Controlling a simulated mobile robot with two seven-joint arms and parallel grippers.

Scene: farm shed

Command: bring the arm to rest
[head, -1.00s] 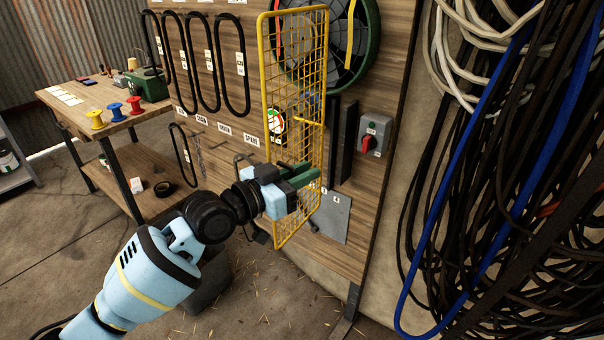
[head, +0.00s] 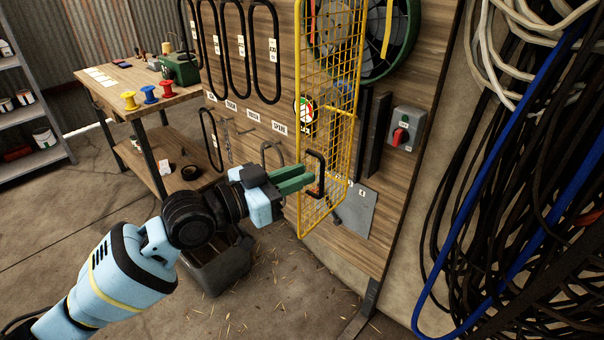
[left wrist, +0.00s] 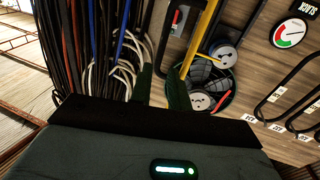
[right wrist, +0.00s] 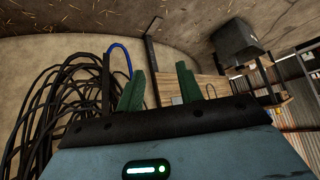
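My left gripper (head: 311,179) is in front of the yellow mesh guard (head: 308,225), level with its black handle (head: 321,172). Its two green fingers show a gap between them and hold nothing; the tips are close to the handle, and I cannot tell whether they touch it. In the left wrist view the left fingers (left wrist: 160,80) also stand apart, with a yellow bar of the guard (left wrist: 203,38) beyond. My right gripper (right wrist: 160,80) shows only in the right wrist view, open and empty, its green fingers apart.
A wooden panel carries a fan (head: 395,40), belts (head: 267,50) and a grey switch box (head: 406,129). Cables and hoses (head: 520,200) hang at right. A workbench (head: 150,105) with spools stands at left. A dark bin (head: 215,265) sits on the floor below my left arm.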

